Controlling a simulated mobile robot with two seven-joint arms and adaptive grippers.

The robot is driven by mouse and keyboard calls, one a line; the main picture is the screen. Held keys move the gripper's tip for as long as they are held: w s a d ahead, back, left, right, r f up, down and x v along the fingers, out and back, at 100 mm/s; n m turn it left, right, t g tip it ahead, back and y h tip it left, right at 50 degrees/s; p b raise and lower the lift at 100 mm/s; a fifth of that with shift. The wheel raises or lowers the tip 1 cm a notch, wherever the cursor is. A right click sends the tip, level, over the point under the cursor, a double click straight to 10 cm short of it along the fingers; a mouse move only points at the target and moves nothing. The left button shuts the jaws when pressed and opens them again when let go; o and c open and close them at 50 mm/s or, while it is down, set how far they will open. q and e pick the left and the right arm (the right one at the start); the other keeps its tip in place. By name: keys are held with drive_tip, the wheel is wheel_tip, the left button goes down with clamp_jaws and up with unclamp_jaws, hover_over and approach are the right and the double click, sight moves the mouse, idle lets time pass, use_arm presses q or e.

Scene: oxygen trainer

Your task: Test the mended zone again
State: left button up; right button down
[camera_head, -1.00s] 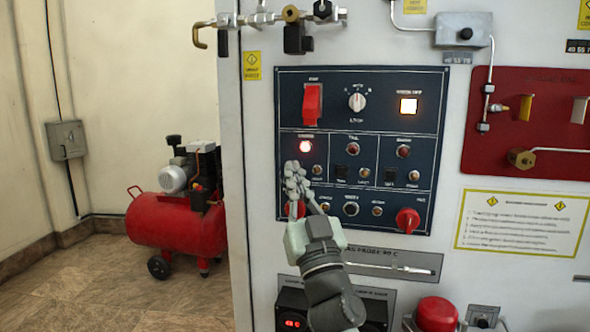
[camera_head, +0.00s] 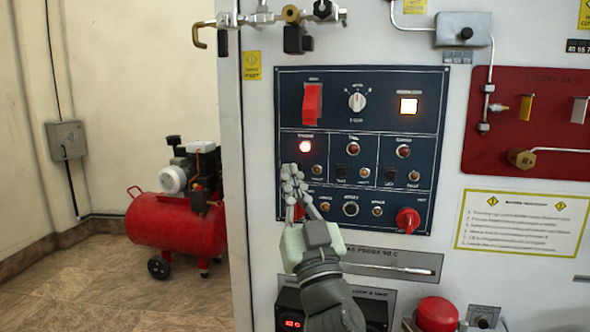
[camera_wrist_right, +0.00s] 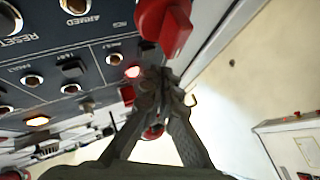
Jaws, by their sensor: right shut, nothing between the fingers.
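The dark blue control panel (camera_head: 430,170) is upright on a pale cabinet, with three zone boxes in its middle row. The middle zone lamp (camera_head: 353,148) and right zone lamp (camera_head: 403,151) look unlit. My right gripper (camera_head: 290,170) is shut and empty, its fingertips in front of the left zone's lower left part, hiding what lies there. In the wrist view the fingertips (camera_wrist_right: 162,78) are close to the panel; contact cannot be told. My left gripper is out of view.
A red switch cover (camera_head: 312,104), a selector knob (camera_head: 357,102) and a lit square lamp (camera_head: 408,106) are above the zones. A red knob (camera_head: 408,220) juts out lower right. A red compressor (camera_head: 178,225) stands on the floor at left.

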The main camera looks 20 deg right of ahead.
drive_tip(key=shift+s+a, duration=0.65)
drive_tip(key=shift+s, duration=0.35)
drive_tip(key=shift+s+a, duration=0.65)
drive_tip(key=shift+s, duration=0.3)
